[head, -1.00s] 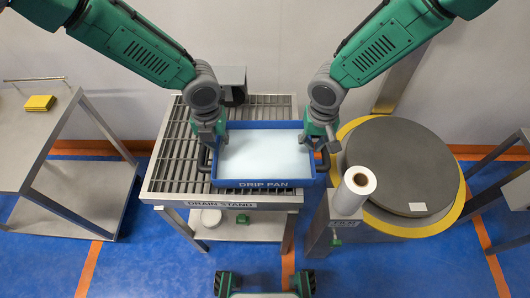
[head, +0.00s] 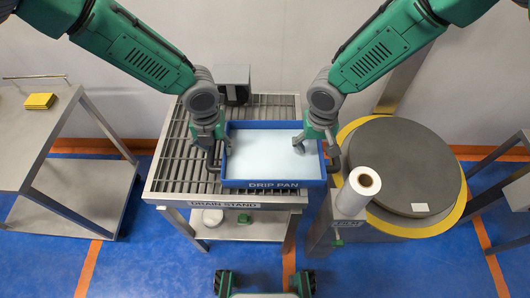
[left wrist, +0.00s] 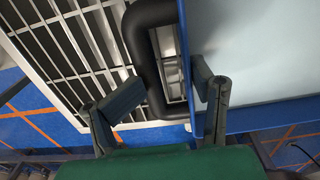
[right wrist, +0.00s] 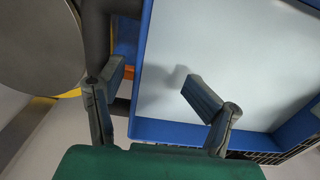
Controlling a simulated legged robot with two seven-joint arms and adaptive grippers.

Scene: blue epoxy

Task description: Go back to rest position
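The blue drip pan (head: 274,184), with a pale flat inside, rests on the slatted drain stand (head: 168,180). My left gripper (head: 215,148) is at the pan's left side. In the left wrist view its fingers (left wrist: 162,95) are apart, with the dark left handle (left wrist: 140,45) between them and not clamped. My right gripper (head: 316,147) is at the right side. In the right wrist view its fingers (right wrist: 150,92) are apart, one over the pan's inside and one outside its wall. The dark right handle shows only partly (right wrist: 97,35).
A white roll (head: 355,190) stands at the right, before a round grey disc (head: 410,160) with a yellow rim. A metal table with a yellow pad (head: 40,101) is at the left. A dark box (head: 233,85) stands behind the pan.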

